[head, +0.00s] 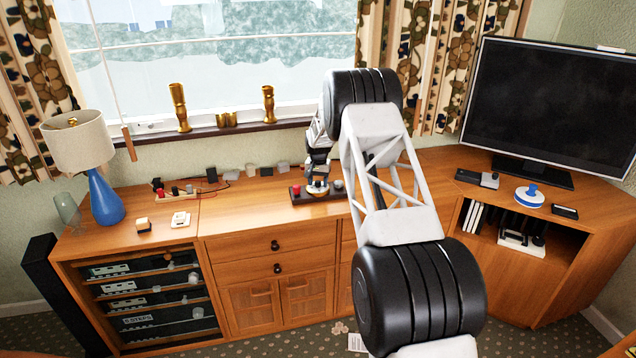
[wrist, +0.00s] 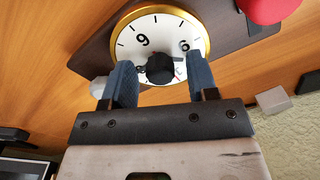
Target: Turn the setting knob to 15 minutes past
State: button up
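The setting knob (wrist: 160,68) is a black round knob in the middle of a white clock-like dial (wrist: 133,40) with a gold rim. The numerals 9 and 6 show; a small red mark lies beside the knob. The dial sits on a dark wooden board (wrist: 90,50). My gripper (wrist: 161,64) is open, its two blue-grey fingers on either side of the knob with a gap at each side. In the head view my gripper (head: 318,168) is right above the dial (head: 317,190), partly hiding it. Where the knob points is unclear.
On the board, a red knob (wrist: 268,8) and a pale grey knob (wrist: 98,87) flank the dial. A light grey block (wrist: 273,102) is near the wall. The wooden cabinet (head: 240,215) also bears a blue lamp (head: 103,197) and small items; its top left of the board is mostly clear.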

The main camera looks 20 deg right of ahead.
aim_at(318, 181)
dwell(0.3)
jog(key=shift+r, duration=3.9)
